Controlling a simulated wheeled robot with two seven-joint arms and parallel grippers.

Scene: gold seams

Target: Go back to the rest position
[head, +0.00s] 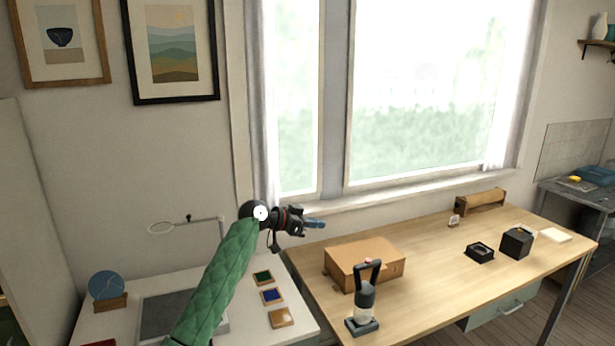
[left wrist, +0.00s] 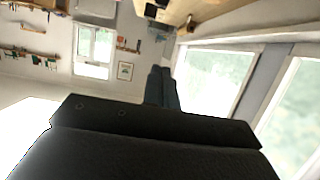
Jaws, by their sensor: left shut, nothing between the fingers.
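My left gripper (head: 314,224) shows in the head view, held in the air in front of the window sill, left of the wooden table's box. Its blue-grey fingers are closed together with nothing between them, and point to the right. In the left wrist view the shut fingers (left wrist: 161,88) stick out beyond the dark gripper body, with the room tilted behind them. My green-sleeved left arm rises from the bottom of the head view, over the white table. My right gripper is in neither view.
The wooden table (head: 440,284) carries a brown box (head: 365,262), a black-handled device (head: 365,300), a black cube (head: 516,243) and a wooden rack (head: 481,201). The white table (head: 298,318) holds small coloured tiles (head: 271,296), a blue disc on a stand (head: 107,285) and a ring lamp (head: 161,228).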

